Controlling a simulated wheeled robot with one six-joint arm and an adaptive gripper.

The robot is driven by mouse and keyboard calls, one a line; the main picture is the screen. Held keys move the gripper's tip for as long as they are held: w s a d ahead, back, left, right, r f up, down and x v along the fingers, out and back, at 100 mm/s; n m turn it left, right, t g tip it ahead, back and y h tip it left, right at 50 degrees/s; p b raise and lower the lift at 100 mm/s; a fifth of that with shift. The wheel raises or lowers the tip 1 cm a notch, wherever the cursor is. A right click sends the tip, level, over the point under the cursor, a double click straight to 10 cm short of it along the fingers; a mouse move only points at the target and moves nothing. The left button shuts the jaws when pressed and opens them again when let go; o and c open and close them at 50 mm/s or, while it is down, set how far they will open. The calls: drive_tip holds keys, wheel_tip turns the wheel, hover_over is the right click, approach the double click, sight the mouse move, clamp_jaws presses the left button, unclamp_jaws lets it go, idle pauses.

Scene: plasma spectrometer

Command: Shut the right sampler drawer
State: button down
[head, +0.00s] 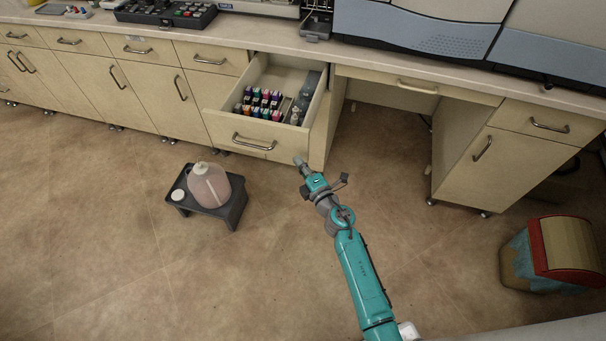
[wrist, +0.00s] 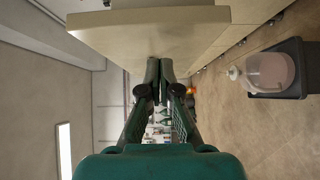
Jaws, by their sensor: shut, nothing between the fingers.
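The sampler drawer (head: 255,139) is pulled open from under the counter, and its beige front has a metal bar handle (head: 254,142). Inside it are rows of small colourful-capped bottles (head: 262,103) and some grey items along the right side. My gripper (head: 299,160) is in front of the drawer's right front corner, with its fingers together and empty. In the wrist view the fingertips (wrist: 160,64) point toward a beige panel (wrist: 150,30), which looks like the drawer front. I cannot tell whether they touch it.
A black stool (head: 212,208) with a jug of pinkish liquid (head: 209,185) stands on the floor to the left. A knee space opens right of the drawer, beside a cabinet (head: 484,165). A red-rimmed bin (head: 545,250) is at lower right. Floor in front is otherwise clear.

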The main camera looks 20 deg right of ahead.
drive_tip(key=shift+w+d, duration=0.7)
drive_tip(key=shift+w, duration=0.25)
